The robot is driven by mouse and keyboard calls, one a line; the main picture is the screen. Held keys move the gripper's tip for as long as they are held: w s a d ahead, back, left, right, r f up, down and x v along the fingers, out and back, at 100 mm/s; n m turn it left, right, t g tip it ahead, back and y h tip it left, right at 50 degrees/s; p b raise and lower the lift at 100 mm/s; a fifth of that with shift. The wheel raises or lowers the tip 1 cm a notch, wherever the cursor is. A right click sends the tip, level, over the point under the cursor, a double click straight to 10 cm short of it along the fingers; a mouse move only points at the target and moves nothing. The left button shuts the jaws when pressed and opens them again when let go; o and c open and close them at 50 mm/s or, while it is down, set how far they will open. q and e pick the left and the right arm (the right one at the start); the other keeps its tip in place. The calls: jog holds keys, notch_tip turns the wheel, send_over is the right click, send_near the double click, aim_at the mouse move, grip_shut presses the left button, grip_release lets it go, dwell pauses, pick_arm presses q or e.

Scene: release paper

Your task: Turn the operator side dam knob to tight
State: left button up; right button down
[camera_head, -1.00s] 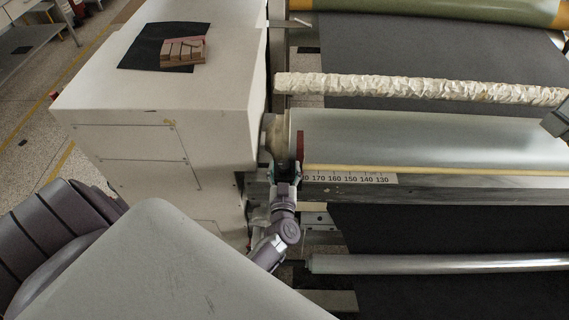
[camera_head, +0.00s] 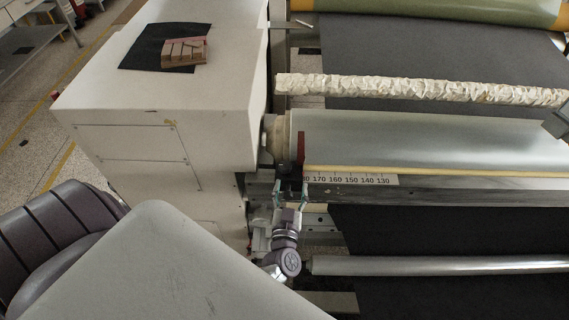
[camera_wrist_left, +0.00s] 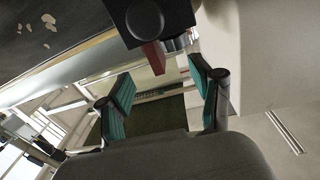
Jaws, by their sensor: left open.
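The red side dam plate (camera_head: 300,148) stands upright at the left end of the grey roller, beside a printed number scale (camera_head: 348,180). My left gripper (camera_head: 290,187) is open and empty, just below and in front of the plate in the head view. In the left wrist view, a round black knob (camera_wrist_left: 145,19) on a dark block shows at the top. The open teal-padded fingers (camera_wrist_left: 161,80) are apart from it, with nothing between them. The knob is not clear in the head view, and its turn setting cannot be read.
A white machine housing (camera_head: 190,80) stands close to the left of my gripper. The grey roller (camera_head: 400,138) and a thin lower roller (camera_head: 440,264) run to the right. Wooden blocks (camera_head: 183,51) lie on a black sheet on the housing.

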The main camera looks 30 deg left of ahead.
pick_arm(q)
jog(key=w+d+f+m+t+h+b, duration=0.1)
jog(key=w+d+m+t+h+b, duration=0.15)
jog(key=d+m+h, duration=0.65)
jog(key=s+d+f+m+g+h+b, duration=0.1)
jog(key=d+f+m+g+h+b, duration=0.4)
jog(key=m, duration=0.7)
jog(key=m+t+y+b, duration=0.2)
jog(key=m+y+b, duration=0.2)
jog(key=m+y, duration=1)
send_near(285, 171)
jog(key=shift+n+g+y, duration=0.25)
jog(key=shift+n+y, duration=0.15)
jog(key=shift+y, duration=0.3)
jog(key=p+x, duration=0.1)
jog(key=x, duration=0.2)
jog(key=p+x, duration=0.1)
jog(key=x, duration=0.1)
jog(key=p+x, duration=0.1)
jog(key=x, duration=0.2)
jog(key=shift+w+d, duration=0.15)
jog(key=shift+w, duration=0.3)
jog(key=shift+w+a+f, duration=0.15)
jog(key=shift+w+a, duration=0.2)
jog(key=shift+w, duration=0.25)
